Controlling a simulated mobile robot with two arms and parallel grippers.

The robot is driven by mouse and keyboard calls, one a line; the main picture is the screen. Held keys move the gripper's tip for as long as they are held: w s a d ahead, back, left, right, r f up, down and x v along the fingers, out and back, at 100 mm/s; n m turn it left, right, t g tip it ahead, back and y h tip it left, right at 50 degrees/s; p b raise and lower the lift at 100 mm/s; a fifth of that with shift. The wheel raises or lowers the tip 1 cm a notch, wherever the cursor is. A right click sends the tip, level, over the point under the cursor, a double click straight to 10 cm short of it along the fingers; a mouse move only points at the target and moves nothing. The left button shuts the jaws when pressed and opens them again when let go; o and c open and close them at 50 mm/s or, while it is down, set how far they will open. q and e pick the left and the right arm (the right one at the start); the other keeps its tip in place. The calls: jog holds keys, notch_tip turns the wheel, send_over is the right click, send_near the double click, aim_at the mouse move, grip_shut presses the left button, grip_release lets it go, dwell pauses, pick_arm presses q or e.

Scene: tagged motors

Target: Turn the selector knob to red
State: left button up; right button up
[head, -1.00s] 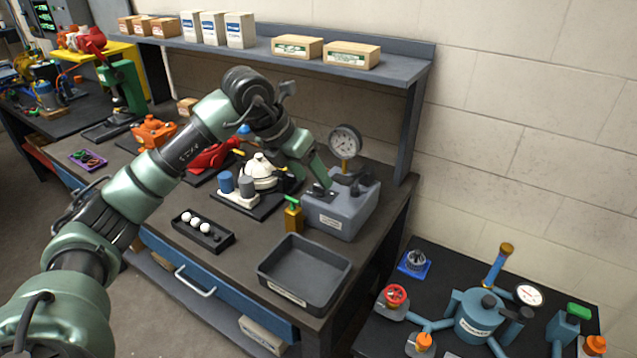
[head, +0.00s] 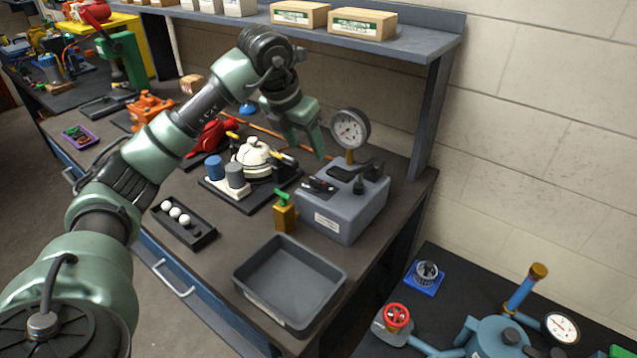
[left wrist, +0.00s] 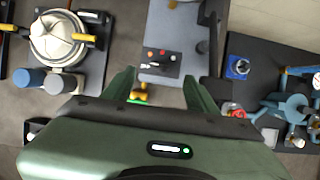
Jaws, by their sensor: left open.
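The selector is a small dark panel (left wrist: 161,65) on top of a grey box (head: 340,215). In the left wrist view it carries red, orange and pale dots in a row. The selector knob (left wrist: 158,64) seems to be the dark piece with a pale bar below the dots; it is too small to tell which dot it points to. My left gripper (head: 308,146) is open and empty, above the box and apart from it. In the left wrist view its fingers (left wrist: 159,77) spread on either side below the panel. My right gripper is not in view.
A pressure gauge (head: 350,130) stands up behind the box, and a yellow valve with a green handle (head: 284,211) stands at its left. An empty grey tray (head: 245,277) lies in front. A shelf (head: 415,58) overhangs the back of the bench.

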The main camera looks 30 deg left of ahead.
aim_at(315, 180)
pick_arm(q)
jog(key=x, duration=0.7)
jog(key=s+b+x, duration=0.1)
jog(key=x, duration=0.2)
jog(key=shift+f, duration=0.4)
jog(key=shift+w+f, duration=0.1)
jog(key=shift+f, duration=0.4)
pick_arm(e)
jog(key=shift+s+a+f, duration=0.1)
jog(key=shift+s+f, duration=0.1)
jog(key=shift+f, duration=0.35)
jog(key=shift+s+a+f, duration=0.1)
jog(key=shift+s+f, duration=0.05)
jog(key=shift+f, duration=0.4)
pick_arm(q)
jog(key=shift+c, duration=0.4)
grip_shut()
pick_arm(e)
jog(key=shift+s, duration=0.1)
